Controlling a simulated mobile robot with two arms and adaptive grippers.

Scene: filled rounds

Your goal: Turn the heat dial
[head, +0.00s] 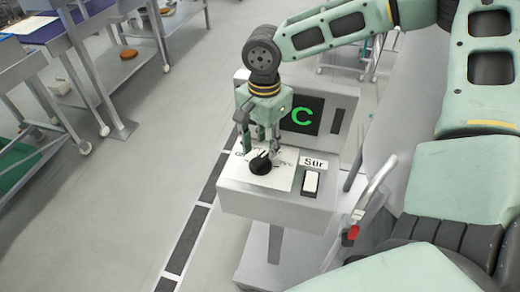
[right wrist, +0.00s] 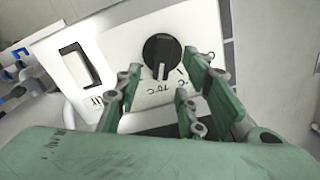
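The heat dial (head: 261,165) is a round black knob on a white label plate on top of a grey machine (head: 275,203). It also shows in the right wrist view (right wrist: 161,52), with a pale pointer line and printed temperature marks beside it. My right gripper (head: 262,150) points down just over the dial. In the right wrist view my right gripper (right wrist: 166,76) has its fingers spread with a gap between them, and the dial shows beyond that gap. I cannot tell whether a finger touches the dial. My left gripper is not in view.
A "Stir" rocker switch (head: 311,182) sits right of the dial. A dark screen (head: 302,115) with a green letter stands behind it. A handle with a red part (head: 353,232) is at the right. Grey tables (head: 70,40) stand at the upper left, with open floor between.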

